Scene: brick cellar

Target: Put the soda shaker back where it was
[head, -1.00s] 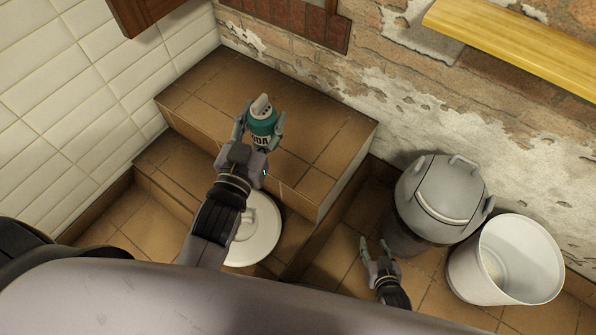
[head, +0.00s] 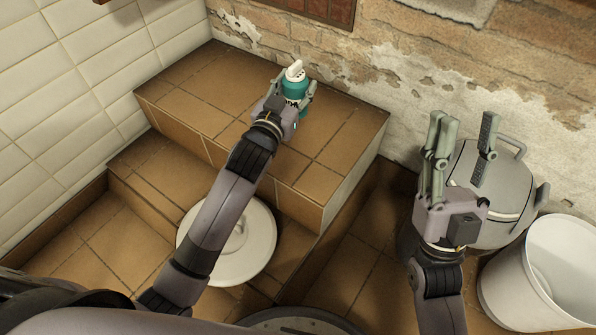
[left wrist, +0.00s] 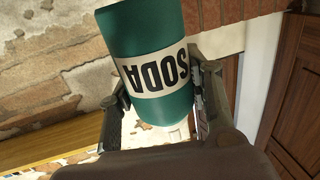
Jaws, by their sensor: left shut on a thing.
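The soda shaker (head: 296,88) is a teal can with a cream label and a pale top. My left gripper (head: 290,100) is shut around it, over the far part of the tiled ledge (head: 200,105). In the left wrist view the shaker (left wrist: 155,65) sits between the two fingers (left wrist: 160,110), with the word SODA upside down. Whether its base touches the ledge cannot be told. My right gripper (head: 462,150) is open and empty, raised in front of the grey lidded bin.
A grey lidded bin (head: 510,165) and a white bucket (head: 550,260) stand at the right. A round white lid (head: 255,240) lies on the lower step beneath my left arm.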

